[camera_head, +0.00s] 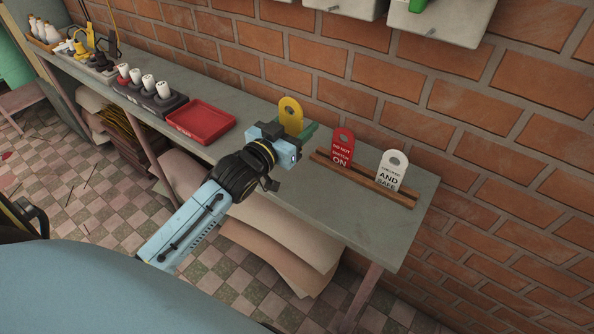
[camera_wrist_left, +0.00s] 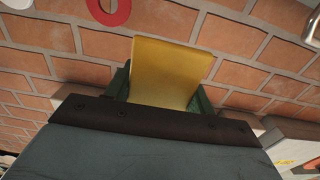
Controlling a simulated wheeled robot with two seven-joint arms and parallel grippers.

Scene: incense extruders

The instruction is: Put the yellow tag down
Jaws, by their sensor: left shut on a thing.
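The yellow tag (camera_head: 291,116) stands upright in my left gripper (camera_head: 295,134), with its holed end up, above the grey bench. In the left wrist view the yellow tag (camera_wrist_left: 170,72) sits between the green fingers of my left gripper (camera_wrist_left: 162,85), which is shut on it. In the head view the gripper hides the tag's lower part. A wooden rack (camera_head: 372,183) lies on the bench to the right of the gripper. It holds a red tag (camera_head: 342,148) and a white tag (camera_head: 391,170), both upright. My right gripper is not in view.
A red tray (camera_head: 201,121) lies on the bench (camera_head: 402,233) left of my gripper. Left of it a dark holder carries several white-topped items (camera_head: 148,83). A brick wall (camera_head: 460,95) rises behind, with white boxes (camera_head: 443,20) on it.

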